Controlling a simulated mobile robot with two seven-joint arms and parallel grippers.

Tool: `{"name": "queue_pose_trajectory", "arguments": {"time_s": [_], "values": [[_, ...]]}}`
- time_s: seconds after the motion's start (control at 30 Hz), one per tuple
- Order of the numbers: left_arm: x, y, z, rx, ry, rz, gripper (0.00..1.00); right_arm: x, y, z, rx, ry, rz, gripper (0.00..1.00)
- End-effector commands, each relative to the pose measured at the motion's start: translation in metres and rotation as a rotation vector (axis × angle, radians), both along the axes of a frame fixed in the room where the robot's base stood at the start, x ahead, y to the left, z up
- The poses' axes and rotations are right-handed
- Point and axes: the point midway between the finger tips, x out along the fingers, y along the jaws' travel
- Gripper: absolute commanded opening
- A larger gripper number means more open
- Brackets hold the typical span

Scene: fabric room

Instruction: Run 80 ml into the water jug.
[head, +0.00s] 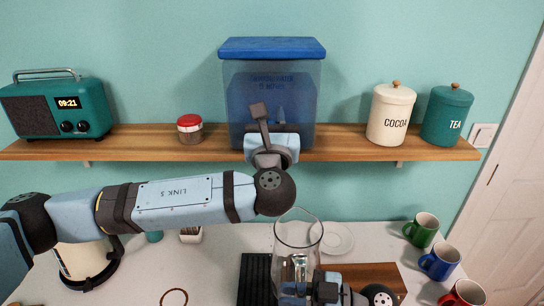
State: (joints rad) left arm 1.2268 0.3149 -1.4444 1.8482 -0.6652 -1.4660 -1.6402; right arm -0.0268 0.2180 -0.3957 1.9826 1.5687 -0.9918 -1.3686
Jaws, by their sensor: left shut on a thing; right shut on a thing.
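The water dispenser (300,95) is a clear tank with a blue lid, standing on the wall shelf. Lettering shows on its front; the water level is hard to make out. My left gripper (262,118) is shut at the low front of the dispenser, on what appears to be its tap; the gripper hides most of the tap. The water jug (297,238) is a clear, open-topped vessel, upright below the dispenser. My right gripper (308,291) is shut on the jug's lower part. No water can be made out in the jug, and its base is hidden.
On the shelf (345,142) stand a teal radio (58,106), a red-lidded jar (190,129), a cocoa canister (390,113) and a tea canister (447,114). Green (421,229), blue (440,262) and red (464,294) mugs line the counter's right. A white saucer (340,238) lies behind the jug.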

Motion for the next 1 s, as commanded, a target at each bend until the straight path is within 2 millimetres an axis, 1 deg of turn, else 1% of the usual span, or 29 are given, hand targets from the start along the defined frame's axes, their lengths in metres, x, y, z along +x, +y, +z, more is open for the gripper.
{"name": "queue_pose_trajectory", "arguments": {"time_s": [0.17, 0.47, 0.5, 0.57, 0.6, 0.87, 1.0], "values": [[-0.003, 0.0, -0.001, 0.001, -0.054, 0.0, 0.0, 0.0, 0.0, 0.002, 0.003, -0.004, -0.001, 0.0], [-0.004, 0.0, -0.001, 0.002, -0.057, 0.0, 0.0, 0.0, 0.0, 0.002, 0.003, -0.004, -0.001, 0.0], [-0.004, 0.0, -0.001, 0.002, -0.057, 0.0, 0.3, 0.0, 0.0, 0.002, 0.002, -0.004, -0.001, 0.0], [-0.004, 0.0, -0.001, 0.002, -0.057, 0.0, 0.44, 0.0, 0.0, 0.002, 0.002, -0.004, -0.001, 0.0], [-0.004, 0.0, -0.001, 0.001, -0.057, -0.001, 0.47, 0.0, 0.0, 0.002, 0.003, -0.004, -0.001, 0.0], [-0.004, 0.0, -0.001, 0.001, -0.057, -0.001, 0.47, 0.0, 0.0, 0.002, 0.002, -0.004, -0.001, 0.0], [-0.014, 0.0, -0.006, 0.002, -0.055, -0.001, 0.47, 0.0, 0.0, 0.002, 0.002, -0.004, -0.001, 0.0]]}}
